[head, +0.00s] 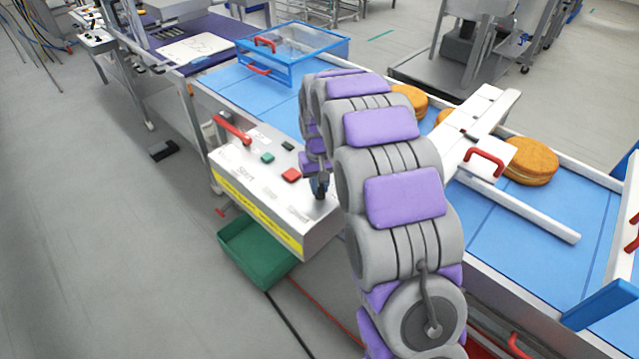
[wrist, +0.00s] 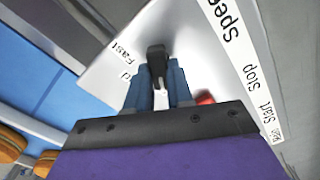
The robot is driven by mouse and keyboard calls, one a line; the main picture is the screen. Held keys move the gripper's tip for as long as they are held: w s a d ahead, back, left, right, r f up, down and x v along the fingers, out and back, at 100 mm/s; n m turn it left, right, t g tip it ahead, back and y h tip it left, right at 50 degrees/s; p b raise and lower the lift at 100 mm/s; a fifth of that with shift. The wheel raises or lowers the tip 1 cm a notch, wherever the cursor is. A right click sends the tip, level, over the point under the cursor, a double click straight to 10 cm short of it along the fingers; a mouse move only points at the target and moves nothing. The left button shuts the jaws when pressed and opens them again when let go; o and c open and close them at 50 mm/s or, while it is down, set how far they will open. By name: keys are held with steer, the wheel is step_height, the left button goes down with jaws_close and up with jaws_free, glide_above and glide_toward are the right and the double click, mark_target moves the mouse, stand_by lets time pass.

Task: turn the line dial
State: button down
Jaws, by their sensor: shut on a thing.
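The line dial shows in the wrist view as a dark knob (wrist: 156,54) on a white panel, near the words "Fast" and "Speed". The blue fingers of my gripper (wrist: 157,82) are on either side of it and shut on it. In the head view my gripper (head: 320,187) is at the right end of the control box (head: 250,185), and my arm comes over from the right. I cannot tell the dial's exact setting.
A green crate (head: 262,262) is below. Behind my arm, a blue conveyor (head: 500,215) carries filled rounds (head: 531,162) beside white guide rails. Left floor is mostly clear.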

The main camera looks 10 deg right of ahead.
steer(key=shift+r+m+p, duration=0.1)
steer(key=shift+m+p, duration=0.3)
steer(key=shift+p, duration=0.1)
steer(key=shift+r+m+p, duration=0.15)
steer(key=shift+m+p, duration=0.85)
steer(key=shift+p, duration=0.1)
steer(key=m+p, duration=0.2)
steer(key=shift+d+m, duration=0.1)
steer(key=shift+m, duration=0.2)
steer(key=m+p, duration=0.3)
steer(key=shift+m+p, duration=0.85)
steer(key=shift+m, duration=0.85)
steer(key=shift+f, duration=0.2)
steer(key=c, duration=1)
jaws_free()
